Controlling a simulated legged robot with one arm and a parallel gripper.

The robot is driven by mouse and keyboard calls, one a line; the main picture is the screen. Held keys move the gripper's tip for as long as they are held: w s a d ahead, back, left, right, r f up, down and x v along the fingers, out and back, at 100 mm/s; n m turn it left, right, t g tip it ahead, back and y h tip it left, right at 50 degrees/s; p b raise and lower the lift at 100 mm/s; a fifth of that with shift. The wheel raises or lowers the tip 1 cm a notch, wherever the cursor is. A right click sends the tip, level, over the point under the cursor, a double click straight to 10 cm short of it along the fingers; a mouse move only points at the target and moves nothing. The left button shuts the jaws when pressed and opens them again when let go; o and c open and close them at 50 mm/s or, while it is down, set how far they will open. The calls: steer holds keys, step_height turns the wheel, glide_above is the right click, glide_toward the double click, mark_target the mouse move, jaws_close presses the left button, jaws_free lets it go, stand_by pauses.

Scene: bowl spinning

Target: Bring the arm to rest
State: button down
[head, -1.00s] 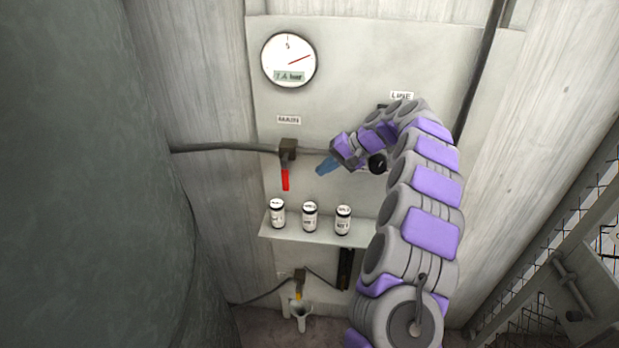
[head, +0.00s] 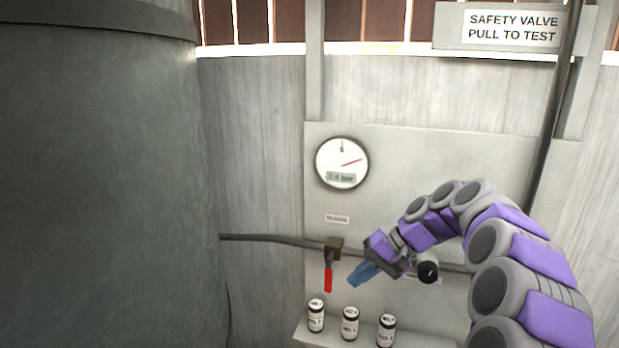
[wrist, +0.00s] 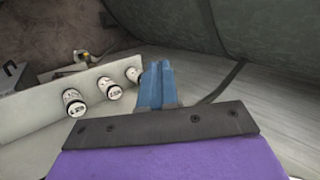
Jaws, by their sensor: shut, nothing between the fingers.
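My arm, grey and purple, arches in from the lower right of the head view. My gripper (head: 362,274) has blue fingers, shut with nothing between them. It points down and left, in front of the wall panel, to the right of the red-handled valve (head: 328,279) and above the shelf. In the wrist view the blue fingers (wrist: 157,84) lie together, beyond the purple wrist. The black round knob (head: 428,271) shows just right of my gripper; whether they touch I cannot tell.
Three labelled canisters (head: 350,323) stand on the shelf (head: 420,342) below my gripper. A round gauge (head: 342,162) hangs on the panel above. A large grey tank (head: 100,180) fills the left. A sign reading SAFETY VALVE PULL TO TEST (head: 513,27) is at the top right.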

steer(key=s+a+f+n+g+h+b, duration=0.1)
steer(key=s+f+h, duration=0.1)
steer(key=s, duration=0.7)
steer(key=s+a+f+h+b, duration=0.2)
steer(key=s, duration=0.7)
steer(key=s+a+f+n+g+h+b, duration=0.1)
steer(key=s+f, duration=0.2)
steer(key=s, duration=0.6)
steer(key=s+d+f+h, duration=0.1)
steer(key=s+d+f, duration=0.2)
steer(key=s, duration=0.4)
steer(key=s+d+f+h+b, duration=0.1)
steer(key=s+d+f+h, duration=0.1)
steer(key=s, duration=0.5)
step_height(320, 180, down, 2)
steer(key=shift+s+d+f+g+b, duration=0.15)
steer(key=shift+d+g+b, duration=0.15)
steer(key=shift+d, duration=0.15)
